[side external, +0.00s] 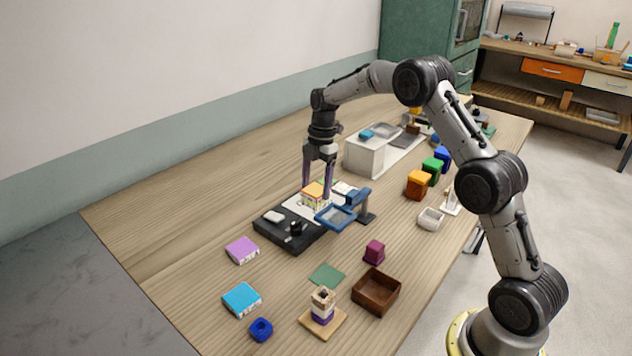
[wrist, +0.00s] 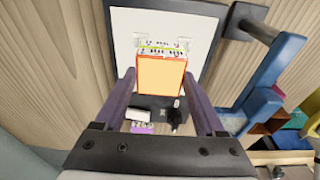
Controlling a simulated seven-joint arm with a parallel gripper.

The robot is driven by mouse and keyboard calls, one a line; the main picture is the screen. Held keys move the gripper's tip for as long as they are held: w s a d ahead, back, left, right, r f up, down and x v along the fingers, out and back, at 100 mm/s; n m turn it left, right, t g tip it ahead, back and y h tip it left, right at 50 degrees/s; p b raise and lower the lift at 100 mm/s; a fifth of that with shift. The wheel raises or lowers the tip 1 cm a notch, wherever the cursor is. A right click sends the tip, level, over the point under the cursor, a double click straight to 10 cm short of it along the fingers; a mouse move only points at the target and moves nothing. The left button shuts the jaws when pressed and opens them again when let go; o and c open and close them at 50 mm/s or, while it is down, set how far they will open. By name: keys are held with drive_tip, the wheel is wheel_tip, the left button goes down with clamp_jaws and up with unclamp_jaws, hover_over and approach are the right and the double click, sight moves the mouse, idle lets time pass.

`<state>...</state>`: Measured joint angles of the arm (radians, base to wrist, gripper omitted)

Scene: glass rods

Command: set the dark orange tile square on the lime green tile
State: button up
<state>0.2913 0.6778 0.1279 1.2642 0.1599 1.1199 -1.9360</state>
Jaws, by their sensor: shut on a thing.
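My gripper (side external: 317,192) is shut on the orange tile (side external: 312,187), a thick tile with white, marked sides. In the wrist view the tile's orange face (wrist: 160,76) sits between the two purple fingers of my gripper (wrist: 159,80), roughly straight to them. A thin lime green edge (wrist: 152,46) shows just beyond the orange tile, with white marked sides around it; most of the lime green tile is hidden. I cannot tell whether the two tiles touch. Both are over the pale plate of a dark-based device (wrist: 205,38).
A blue-framed lens on a stand (side external: 336,216) stands close right of my gripper. A black knob (side external: 296,228) is on the device's dark base. Purple (side external: 242,250) and blue (side external: 241,299) tiles, a wooden tray (side external: 376,292) and a white box (side external: 364,155) stand around. The table's left side is clear.

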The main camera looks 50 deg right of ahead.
drive_tip(key=o, duration=1.5)
